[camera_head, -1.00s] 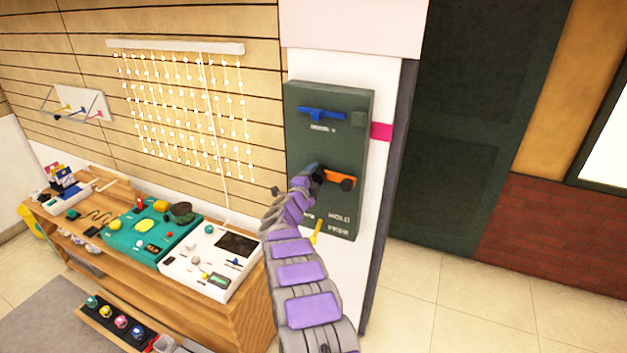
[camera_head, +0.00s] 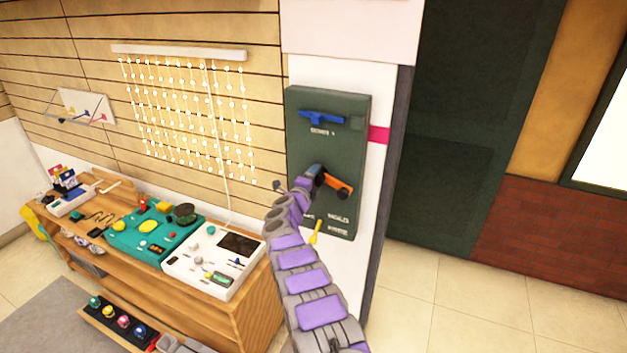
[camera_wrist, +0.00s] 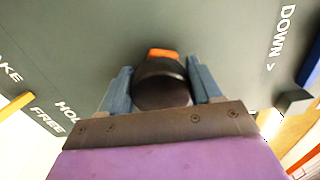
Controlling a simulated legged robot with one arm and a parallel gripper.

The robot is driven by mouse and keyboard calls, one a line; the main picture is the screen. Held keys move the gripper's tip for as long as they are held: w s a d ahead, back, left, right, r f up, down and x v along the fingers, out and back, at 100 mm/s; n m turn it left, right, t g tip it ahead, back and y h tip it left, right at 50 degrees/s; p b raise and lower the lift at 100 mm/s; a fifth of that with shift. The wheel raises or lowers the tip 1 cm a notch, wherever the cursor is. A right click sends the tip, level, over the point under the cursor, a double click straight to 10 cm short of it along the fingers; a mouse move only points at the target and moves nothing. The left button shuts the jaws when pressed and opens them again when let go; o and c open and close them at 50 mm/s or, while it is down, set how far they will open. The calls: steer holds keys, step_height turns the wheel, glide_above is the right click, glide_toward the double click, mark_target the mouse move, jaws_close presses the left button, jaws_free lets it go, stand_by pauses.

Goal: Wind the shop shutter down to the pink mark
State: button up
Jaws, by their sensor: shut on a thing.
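A dark green control box (camera_head: 345,110) is on the white post. My gripper (camera_head: 315,180) is at its orange crank (camera_head: 338,187), whose arm slopes down to the right. In the wrist view my gripper (camera_wrist: 163,88) is shut on the crank's black knob (camera_wrist: 160,85), with a finger on either side and a bit of orange (camera_wrist: 162,53) behind. The pink mark (camera_head: 379,134) is a band on the post, right of the box. Tall dark green panels (camera_head: 470,100) stand beyond the post; I cannot tell where the shutter's lower edge is.
A blue lever (camera_head: 322,117) is at the box's top, near "DOWN >" in the wrist view. A yellow lever (camera_head: 315,232) is at the bottom, near "HOLD" and "FREE". A wooden bench (camera_head: 250,310) with devices stands left. Tiled floor (camera_head: 480,300) is clear at right.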

steer(key=shift+d+f+m+b, duration=0.2)
steer(key=shift+f+m+b, duration=0.25)
steer(key=shift+f+m, duration=0.4)
stand_by(2.3)
steer(key=o, duration=1.2)
steer(key=shift+r, duration=0.15)
steer(key=shift+o, duration=1.1)
steer(key=shift+r, duration=0.3)
steer(key=shift+r, duration=0.15)
steer(key=shift+s+a, duration=0.1)
steer(key=shift+a, duration=0.05)
